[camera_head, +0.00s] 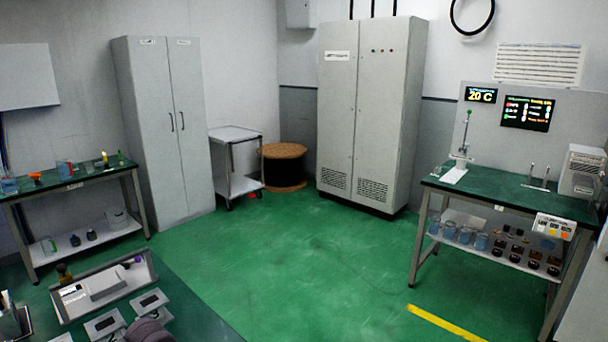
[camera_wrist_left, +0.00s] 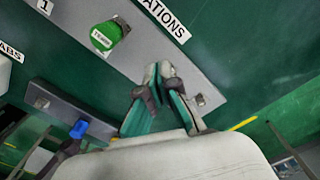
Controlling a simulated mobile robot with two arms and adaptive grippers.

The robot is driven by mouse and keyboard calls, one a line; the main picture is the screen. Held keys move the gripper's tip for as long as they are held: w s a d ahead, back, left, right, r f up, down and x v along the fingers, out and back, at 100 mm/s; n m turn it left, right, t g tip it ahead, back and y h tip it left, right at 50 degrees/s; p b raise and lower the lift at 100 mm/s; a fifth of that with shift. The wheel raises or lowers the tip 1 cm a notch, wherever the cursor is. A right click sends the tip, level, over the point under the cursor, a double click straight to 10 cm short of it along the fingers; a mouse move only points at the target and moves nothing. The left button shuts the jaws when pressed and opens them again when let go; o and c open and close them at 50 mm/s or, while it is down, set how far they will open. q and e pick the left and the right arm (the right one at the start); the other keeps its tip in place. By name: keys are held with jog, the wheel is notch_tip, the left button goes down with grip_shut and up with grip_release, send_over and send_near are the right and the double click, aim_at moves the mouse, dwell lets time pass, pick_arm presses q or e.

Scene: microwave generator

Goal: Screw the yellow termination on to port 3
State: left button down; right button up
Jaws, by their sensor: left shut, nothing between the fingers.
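I see no yellow termination that I can be sure of, and I cannot make out port 3. In the left wrist view my left gripper (camera_wrist_left: 160,72) has its fingertips together with nothing between them. It is over a grey strip (camera_wrist_left: 185,62) with lettering ending in "ATIONS". A green knob-like termination (camera_wrist_left: 107,36) sits on this strip, to the left of the fingertips. A small bare metal connector (camera_wrist_left: 201,100) is on the strip, right of the fingers. A blue knob (camera_wrist_left: 79,129) sits on another grey strip at lower left. My right gripper is not in view.
In the head view a tray (camera_head: 146,257) and small grey boxes (camera_head: 150,304) are on the near bench. A bench (camera_head: 88,175) with small containers stands at left, and another green bench (camera_head: 510,197) at right. Open green floor (camera_head: 300,250) lies between.

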pick_arm(q)
jog(key=shift+f+b, duration=0.6)
jog(key=shift+f, duration=0.35)
jog(key=shift+s+f+p, duration=0.1)
jog(key=shift+f+p, duration=0.1)
jog(key=shift+p, duration=0.1)
jog(key=shift+f, duration=0.9)
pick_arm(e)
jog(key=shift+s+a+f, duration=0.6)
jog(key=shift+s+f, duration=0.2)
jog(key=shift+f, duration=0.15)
pick_arm(q)
jog(key=shift+d, duration=0.1)
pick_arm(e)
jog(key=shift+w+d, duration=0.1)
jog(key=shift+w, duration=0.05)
pick_arm(q)
jog(key=shift+d, duration=0.15)
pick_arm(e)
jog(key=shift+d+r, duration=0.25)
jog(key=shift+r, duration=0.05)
pick_arm(q)
jog(key=shift+p, duration=0.3)
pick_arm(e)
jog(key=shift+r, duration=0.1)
